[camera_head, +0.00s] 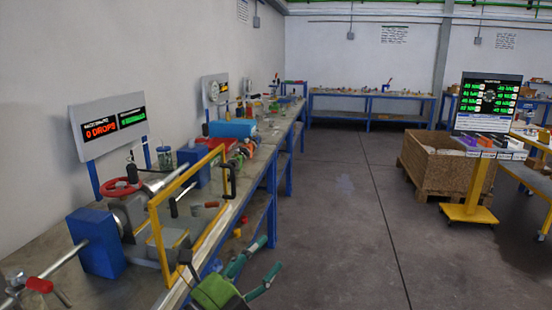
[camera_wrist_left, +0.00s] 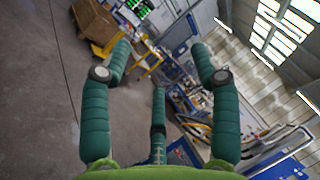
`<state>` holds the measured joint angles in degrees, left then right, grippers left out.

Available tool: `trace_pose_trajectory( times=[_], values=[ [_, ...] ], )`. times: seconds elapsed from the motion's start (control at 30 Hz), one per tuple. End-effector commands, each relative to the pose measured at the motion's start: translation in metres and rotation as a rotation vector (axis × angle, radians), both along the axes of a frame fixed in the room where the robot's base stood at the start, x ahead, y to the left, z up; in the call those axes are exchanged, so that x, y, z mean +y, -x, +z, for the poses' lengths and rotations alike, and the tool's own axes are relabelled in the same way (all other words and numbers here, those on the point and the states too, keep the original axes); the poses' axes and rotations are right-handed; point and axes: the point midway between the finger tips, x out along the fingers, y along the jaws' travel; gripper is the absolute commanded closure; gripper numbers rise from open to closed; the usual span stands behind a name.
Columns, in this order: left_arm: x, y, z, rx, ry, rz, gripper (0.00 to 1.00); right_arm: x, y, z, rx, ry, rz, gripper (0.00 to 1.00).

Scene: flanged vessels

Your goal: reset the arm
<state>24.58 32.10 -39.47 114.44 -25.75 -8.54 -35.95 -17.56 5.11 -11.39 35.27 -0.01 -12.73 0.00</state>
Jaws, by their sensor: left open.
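My left gripper (camera_head: 271,252) is green and shows at the bottom middle of the head view, over the floor beside the long workbench (camera_head: 262,205). Its fingers are spread apart with nothing between them. The left wrist view also shows this gripper (camera_wrist_left: 160,60), with two fingers wide apart and a third finger between them, all empty. My right gripper is in neither view.
A yellow-framed guard (camera_head: 153,235) and a blue block (camera_head: 96,243) stand on the near bench. A wooden crate (camera_head: 436,166) and a yellow display stand (camera_head: 478,190) are at the right. The middle floor is clear.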

Motion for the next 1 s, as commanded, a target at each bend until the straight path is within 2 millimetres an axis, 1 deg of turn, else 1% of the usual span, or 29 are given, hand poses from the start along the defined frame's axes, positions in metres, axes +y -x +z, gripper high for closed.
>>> trace_pose_trajectory(
  times=[0.03, 0.07, 0.1, 0.17, 0.2, 0.27, 0.3, 0.37, 0.4, 0.47, 0.5, 0.57, 0.6, 0.8, 0.93, 1.0],
  values=[
    [0.014, 0.001, -0.023, 0.165, 0.128, 0.075, 0.38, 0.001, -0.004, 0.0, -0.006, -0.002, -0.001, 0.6],
    [0.024, 0.001, -0.036, 0.259, 0.2, 0.122, 0.38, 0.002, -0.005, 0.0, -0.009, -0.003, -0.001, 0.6],
    [0.038, 0.004, -0.057, 0.387, 0.293, 0.188, 0.38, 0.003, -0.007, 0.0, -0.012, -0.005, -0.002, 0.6],
    [0.059, 0.014, -0.092, 0.58, 0.428, 0.294, 0.38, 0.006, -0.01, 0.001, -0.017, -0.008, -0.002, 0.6],
    [0.074, 0.024, -0.118, 0.706, 0.514, 0.366, 0.38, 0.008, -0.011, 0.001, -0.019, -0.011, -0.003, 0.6],
    [0.093, 0.045, -0.154, 0.881, 0.628, 0.476, 0.38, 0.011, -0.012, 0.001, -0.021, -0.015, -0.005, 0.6],
    [0.104, 0.062, -0.177, 0.987, 0.697, 0.547, 0.38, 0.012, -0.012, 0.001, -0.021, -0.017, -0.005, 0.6],
    [0.118, 0.089, -0.207, 1.13, 0.784, 0.649, 0.38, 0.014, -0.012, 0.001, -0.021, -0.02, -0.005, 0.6],
    [0.125, 0.107, -0.223, 1.21, 0.831, 0.71, 0.38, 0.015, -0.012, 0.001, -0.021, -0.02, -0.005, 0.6],
    [0.133, 0.132, -0.243, 1.312, 0.889, 0.793, 0.38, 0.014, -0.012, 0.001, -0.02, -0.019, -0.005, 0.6],
    [0.138, 0.148, -0.254, 1.37, 0.921, 0.843, 0.38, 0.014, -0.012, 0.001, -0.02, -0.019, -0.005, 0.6],
    [0.143, 0.171, -0.268, 1.445, 0.962, 0.912, 0.38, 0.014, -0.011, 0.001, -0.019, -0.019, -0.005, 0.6],
    [0.146, 0.185, -0.275, 1.489, 0.987, 0.955, 0.38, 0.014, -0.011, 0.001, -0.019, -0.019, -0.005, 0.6],
    [0.157, 0.251, -0.301, 1.674, 1.077, 1.151, 0.38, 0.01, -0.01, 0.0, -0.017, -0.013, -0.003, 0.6],
    [0.161, 0.292, -0.31, 1.775, 1.122, 1.274, 0.38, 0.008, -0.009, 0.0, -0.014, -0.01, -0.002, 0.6],
    [0.16, 0.282, -0.329, 1.773, 1.111, 1.27, 0.38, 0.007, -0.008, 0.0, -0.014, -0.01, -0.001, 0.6]
  ],
)
